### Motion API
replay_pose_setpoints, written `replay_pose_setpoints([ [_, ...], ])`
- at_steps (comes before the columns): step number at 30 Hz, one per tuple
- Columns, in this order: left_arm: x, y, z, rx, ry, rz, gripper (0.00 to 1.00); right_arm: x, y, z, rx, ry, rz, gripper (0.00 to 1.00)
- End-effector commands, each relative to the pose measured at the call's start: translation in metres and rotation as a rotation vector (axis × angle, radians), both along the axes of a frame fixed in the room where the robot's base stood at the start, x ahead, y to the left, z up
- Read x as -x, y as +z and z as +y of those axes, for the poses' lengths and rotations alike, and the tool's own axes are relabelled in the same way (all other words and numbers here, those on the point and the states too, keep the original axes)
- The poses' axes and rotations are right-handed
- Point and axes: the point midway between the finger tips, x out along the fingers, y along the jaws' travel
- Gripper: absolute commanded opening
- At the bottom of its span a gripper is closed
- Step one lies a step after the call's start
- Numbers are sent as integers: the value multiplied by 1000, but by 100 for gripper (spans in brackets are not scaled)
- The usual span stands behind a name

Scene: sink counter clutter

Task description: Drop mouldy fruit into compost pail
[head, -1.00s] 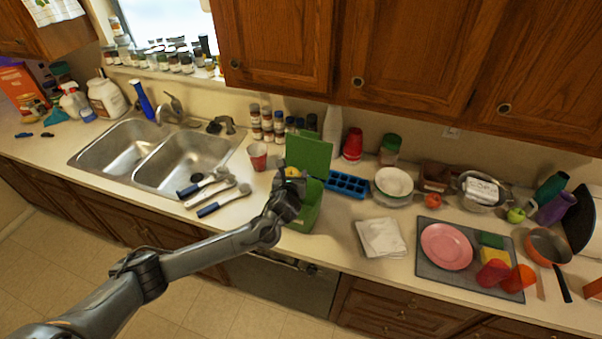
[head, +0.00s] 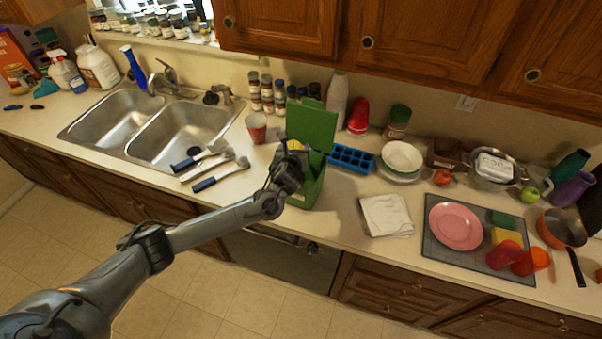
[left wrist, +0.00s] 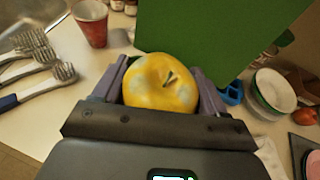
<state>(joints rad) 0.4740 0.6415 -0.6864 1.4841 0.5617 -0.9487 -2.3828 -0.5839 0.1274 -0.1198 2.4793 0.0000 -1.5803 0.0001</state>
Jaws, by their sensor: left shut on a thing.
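A yellow fruit with pale mouldy patches (left wrist: 160,83) is between the fingers of my left gripper (left wrist: 162,90), which is shut on it. In the head view my left gripper (head: 288,165) is at the open green compost pail (head: 308,190), and a bit of the yellow fruit (head: 295,146) shows past it. The pail's raised lid (head: 312,125) stands behind the fruit and fills the back of the left wrist view (left wrist: 205,35). My gripper hides much of the pail's opening, so I cannot tell how deep the fruit is. My right gripper is not in view.
A white cloth (head: 387,215) and a grey mat with a pink plate (head: 456,226) are further right.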

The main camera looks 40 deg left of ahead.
Motion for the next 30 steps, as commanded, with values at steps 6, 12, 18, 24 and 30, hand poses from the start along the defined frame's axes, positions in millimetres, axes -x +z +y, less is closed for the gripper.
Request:
replay_pose_setpoints([
  [6,0,-7,0,-1,-1,-2,36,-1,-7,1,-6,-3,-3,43],
  [12,0,-6,0,-1,-1,-2,36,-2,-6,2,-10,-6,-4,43],
  [18,0,-7,0,-1,0,-1,100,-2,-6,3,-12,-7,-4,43],
  [24,0,-7,0,-1,0,0,100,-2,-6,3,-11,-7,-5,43],
  [30,6,-4,-4,-2,0,-2,100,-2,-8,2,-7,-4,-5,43],
])
